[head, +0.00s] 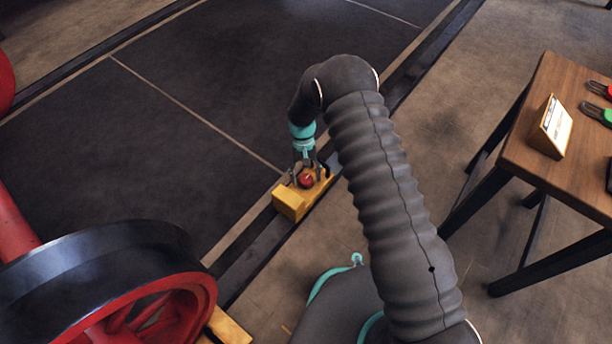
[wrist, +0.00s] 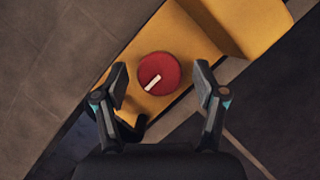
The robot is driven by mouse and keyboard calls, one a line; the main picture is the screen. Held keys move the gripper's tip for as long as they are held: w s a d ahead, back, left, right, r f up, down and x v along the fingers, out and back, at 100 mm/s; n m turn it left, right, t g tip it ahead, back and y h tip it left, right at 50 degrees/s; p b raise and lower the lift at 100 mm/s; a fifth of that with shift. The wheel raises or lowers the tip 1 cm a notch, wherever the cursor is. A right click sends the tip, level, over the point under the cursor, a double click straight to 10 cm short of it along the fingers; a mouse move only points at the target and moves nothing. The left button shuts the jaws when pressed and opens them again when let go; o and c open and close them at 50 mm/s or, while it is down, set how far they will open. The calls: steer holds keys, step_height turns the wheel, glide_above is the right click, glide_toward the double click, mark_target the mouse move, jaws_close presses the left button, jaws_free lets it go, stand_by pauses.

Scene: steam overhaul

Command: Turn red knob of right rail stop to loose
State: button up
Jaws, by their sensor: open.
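The red knob (head: 306,180) sits on top of the yellow rail stop (head: 290,202) on the dark rail. In the wrist view the knob (wrist: 160,74) is round, with a white bar mark (wrist: 152,82) slanting from lower left to upper right. The yellow stop (wrist: 190,30) runs diagonally under it. My gripper (head: 305,172) is over the knob, pointing down. In the wrist view my gripper (wrist: 161,84) has its two fingers apart, one on each side of the knob, with gaps between pads and knob. I cannot tell the exact height of the fingertips.
A black-rimmed red wheel (head: 100,285) stands at lower left, with a piece of another yellow block (head: 228,327) beside it. A wooden table (head: 575,175) with a small sign (head: 552,126) is at right. Dark floor panels behind the rail are clear.

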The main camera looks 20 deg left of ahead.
mark_target(309, 176)
steer(key=v, duration=1.2)
steer(key=s+d+f, duration=0.2)
steer(key=s+d, duration=0.1)
steer(key=s+d+r+t+p, duration=0.1)
steer(key=s+d+r, duration=0.1)
steer(key=d+r, duration=0.45)
steer(key=s+d+r+t+y+p, duration=0.1)
steer(key=s+d+r, duration=0.2)
steer(key=r, duration=0.7)
steer(key=s+d+r+t+p, duration=0.1)
steer(key=s+d+r+p, duration=0.1)
steer(key=d+r, duration=0.5)
steer(key=s+d+r+m+t+p, duration=0.1)
steer(key=s+d+r, duration=0.3)
steer(key=r, duration=0.4)
steer(key=s+d+r+m+t+p, duration=0.2)
steer(key=s+d+r+t+p, duration=0.1)
steer(key=s+d+r, duration=0.2)
steer(key=s+d+r+m+t+p, duration=0.1)
steer(key=s+d+r, duration=0.4)
steer(key=r, duration=0.6)
steer(key=shift+s+r+m+t+y+p, duration=0.2)
steer(key=shift+s+m+t+y+p, duration=0.25)
steer(key=shift+s+t, duration=0.6)
